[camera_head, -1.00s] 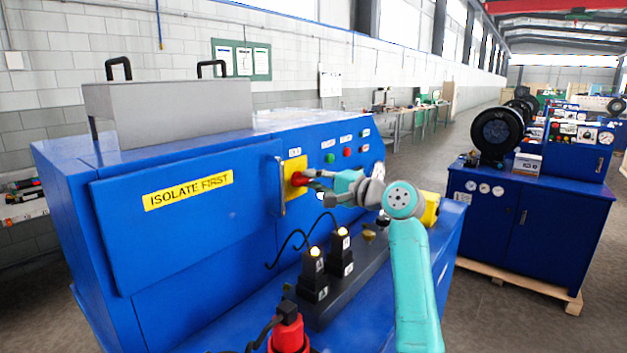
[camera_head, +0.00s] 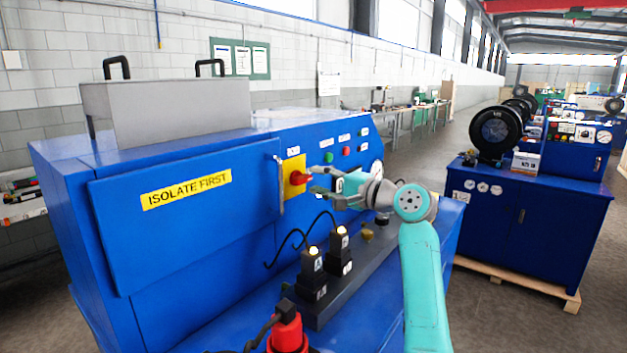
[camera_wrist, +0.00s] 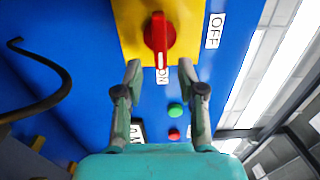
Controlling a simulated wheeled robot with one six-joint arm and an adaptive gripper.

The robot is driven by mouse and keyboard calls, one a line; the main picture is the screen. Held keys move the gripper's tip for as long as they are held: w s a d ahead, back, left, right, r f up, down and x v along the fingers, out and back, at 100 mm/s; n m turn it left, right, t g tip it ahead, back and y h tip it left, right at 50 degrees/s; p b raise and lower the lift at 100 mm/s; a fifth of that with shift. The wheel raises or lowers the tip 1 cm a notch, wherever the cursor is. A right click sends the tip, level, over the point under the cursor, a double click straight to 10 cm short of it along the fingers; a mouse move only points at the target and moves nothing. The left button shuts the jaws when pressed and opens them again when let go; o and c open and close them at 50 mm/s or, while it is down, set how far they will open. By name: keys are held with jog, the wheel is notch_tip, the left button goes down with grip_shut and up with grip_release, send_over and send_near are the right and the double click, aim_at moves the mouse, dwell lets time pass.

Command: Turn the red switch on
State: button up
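The red rotary switch (camera_head: 299,178) sits on a yellow plate (camera_head: 291,189) on the blue machine's front panel. In the wrist view the red switch (camera_wrist: 159,38) has a white pointer line aimed at the ON label (camera_wrist: 162,76). The OFF label (camera_wrist: 215,30) is to the right of the plate. My gripper (camera_wrist: 158,68) is open, its two fingers apart below the knob with nothing between them. In the head view my gripper (camera_head: 318,180) is just right of the switch, apart from it.
Green (camera_wrist: 175,110) and red (camera_wrist: 174,134) buttons lie beyond my fingers. A dark cable (camera_wrist: 45,100) curves at left. On the machine's ledge stand two black blocks with lit lamps (camera_head: 341,231) and a red plug (camera_head: 287,331). An ISOLATE FIRST label (camera_head: 187,190) marks the panel.

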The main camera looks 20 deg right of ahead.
jog(key=v, duration=0.9)
jog(key=shift+s, duration=0.2)
jog(key=shift+d, duration=0.1)
